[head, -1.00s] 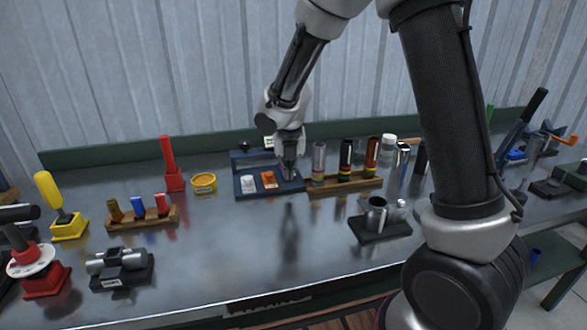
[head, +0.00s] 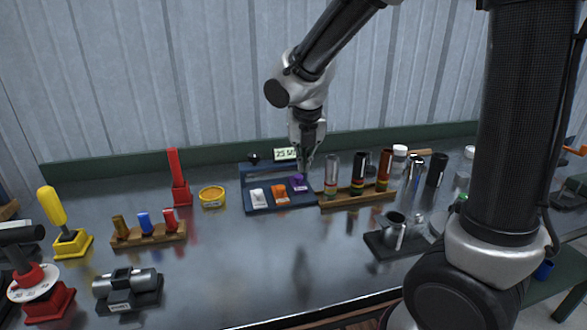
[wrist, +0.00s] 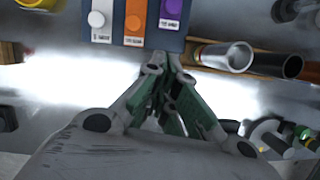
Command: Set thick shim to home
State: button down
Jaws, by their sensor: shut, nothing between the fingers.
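A dark blue tray (head: 262,209) stands at the back of the bench. It carries three coloured pieces in a row: white (head: 258,196), orange (head: 280,193) and purple (head: 299,184). In the wrist view the white (wrist: 98,20), orange (wrist: 134,20) and purple (wrist: 171,14) pieces show small labels too blurred to read surely, so I cannot tell which is the thick shim. My gripper (head: 306,170) is shut and empty, pointing down close above and beside the purple piece at the tray's right end. The shut fingers also show in the wrist view (wrist: 172,118).
A wooden rack (head: 350,197) with several upright tubes stands close right of the tray. A small display (head: 285,154) is behind the tray. A yellow round tin (head: 212,197) and red upright piece (head: 179,178) stand left.

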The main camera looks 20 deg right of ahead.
send_near(298, 186)
jog(key=s+f, duration=0.4)
jog(key=shift+s+a, duration=0.25)
jog(key=shift+s, duration=0.05)
jog(key=w, duration=0.3)
jog(key=shift+w+d+f, duration=0.2)
jog(key=shift+f, duration=0.2)
jog(key=shift+w, duration=0.35)
jog(key=shift+w+d, duration=0.1)
jog(key=shift+w, duration=0.9)
